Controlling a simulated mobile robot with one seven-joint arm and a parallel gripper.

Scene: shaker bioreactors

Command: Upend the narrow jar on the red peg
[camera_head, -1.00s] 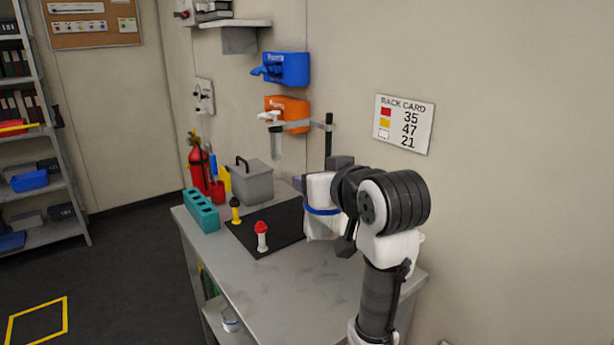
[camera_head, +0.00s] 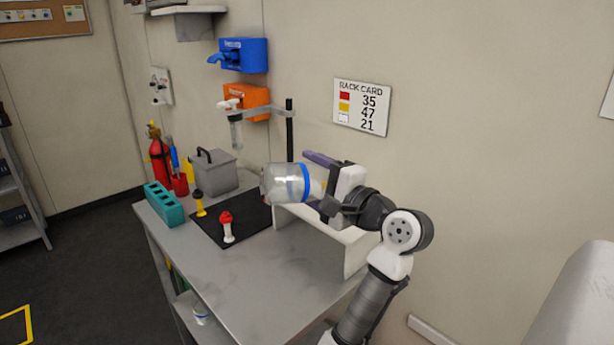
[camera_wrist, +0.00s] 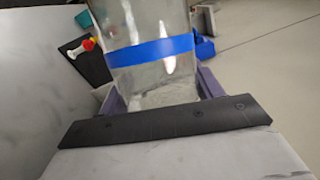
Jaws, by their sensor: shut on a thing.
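My gripper (camera_head: 324,196) is shut on a clear jar (camera_head: 281,184) with a blue band. The jar lies roughly on its side in the air, its far end pointing left in the head view. In the wrist view the jar (camera_wrist: 150,75) fills the upper middle between the fingers. The red peg (camera_head: 227,227), white below with a red top, stands upright on a black mat (camera_head: 243,238), to the lower left of the jar and apart from it. The red peg also shows in the wrist view (camera_wrist: 87,45).
A yellow peg (camera_head: 200,205) with a dark top stands on the mat. A teal block (camera_head: 165,204) and a grey box (camera_head: 212,170) are at the left. A white riser (camera_head: 355,258) is under my gripper. A clamp stand (camera_head: 289,130) rises behind. The table front (camera_head: 235,285) is clear.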

